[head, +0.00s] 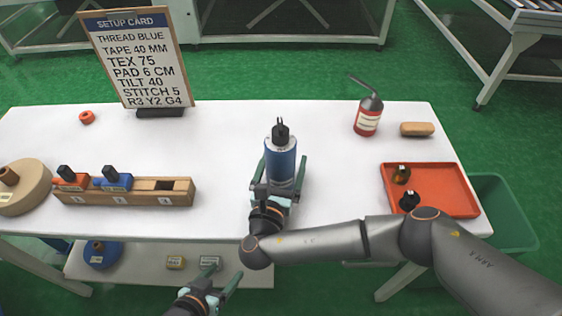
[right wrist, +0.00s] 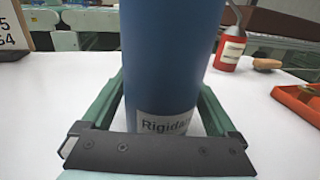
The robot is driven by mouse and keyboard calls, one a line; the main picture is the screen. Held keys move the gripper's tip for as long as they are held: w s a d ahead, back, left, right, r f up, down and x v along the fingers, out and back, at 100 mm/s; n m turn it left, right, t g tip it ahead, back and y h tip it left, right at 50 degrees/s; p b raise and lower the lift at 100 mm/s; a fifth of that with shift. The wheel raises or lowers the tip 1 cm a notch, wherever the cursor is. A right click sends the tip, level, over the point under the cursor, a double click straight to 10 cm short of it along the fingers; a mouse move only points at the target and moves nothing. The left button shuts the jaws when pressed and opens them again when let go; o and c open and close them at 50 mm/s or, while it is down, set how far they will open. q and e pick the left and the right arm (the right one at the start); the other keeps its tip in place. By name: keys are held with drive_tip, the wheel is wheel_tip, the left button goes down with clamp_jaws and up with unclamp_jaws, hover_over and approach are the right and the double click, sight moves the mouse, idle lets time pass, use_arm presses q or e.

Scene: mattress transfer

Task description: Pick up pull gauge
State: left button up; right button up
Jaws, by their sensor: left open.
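A blue cylinder with a black top and thin prongs (head: 281,155) stands upright on the white table, apparently the pull gauge. In the right wrist view the blue cylinder (right wrist: 172,60) fills the middle, with a white label reading "Rigid…", partly cut off. My right gripper (head: 280,165) is around it, one green finger on each side. It looks open, with narrow gaps beside the cylinder; contact is not clear. In the right wrist view my right gripper (right wrist: 163,90) straddles the cylinder's lower part. My left gripper (head: 212,283) is open and empty, in front of the table.
A wooden block (head: 123,198) with red and blue items stands left, near a round tan spool (head: 25,187). A setup card (head: 138,60) stands behind. A red bottle (head: 368,116), a tan block (head: 417,129) and a red tray (head: 450,207) with small items are right.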

clamp_jaws()
idle(0.6)
drive_tip(key=shift+r, duration=0.1)
